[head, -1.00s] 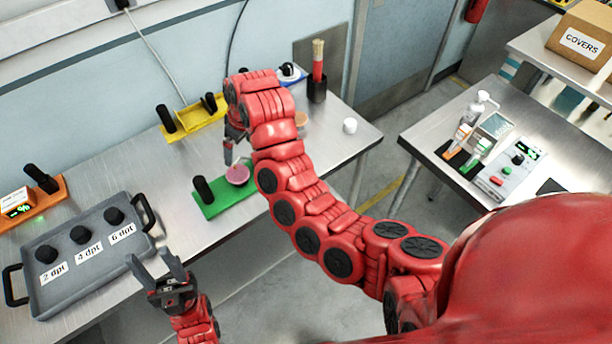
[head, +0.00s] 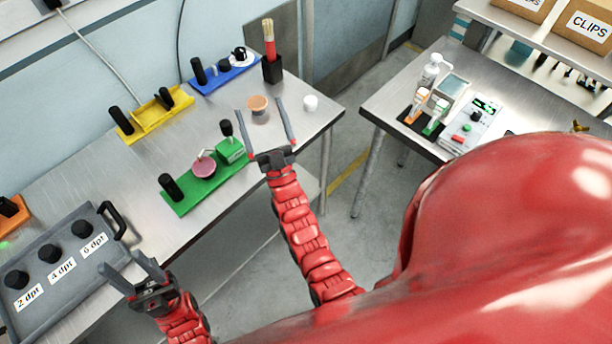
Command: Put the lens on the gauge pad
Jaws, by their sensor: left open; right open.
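I cannot tell for sure which item is the lens or the gauge pad. Dark round pieces (head: 50,253) sit in the grey tray (head: 107,250) behind labels 2 dpt, 4 dpt and 6 dpt. A pink round piece (head: 204,168) with a pale stick-like part sits on the green module (head: 183,208). A tan disc (head: 258,103) lies on the table at the back right. My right gripper (head: 259,106) is open and empty; its fingers frame the tan disc in the picture. My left gripper (head: 128,263) is open and empty, near the tray's right side.
A yellow module (head: 150,118), a blue module (head: 226,78) and a dark brush cup (head: 272,70) stand along the back. A white cylinder (head: 310,103) is near the table's right end. An orange module (head: 12,217) is at far left. A second table (head: 490,85) holds bottles and a device.

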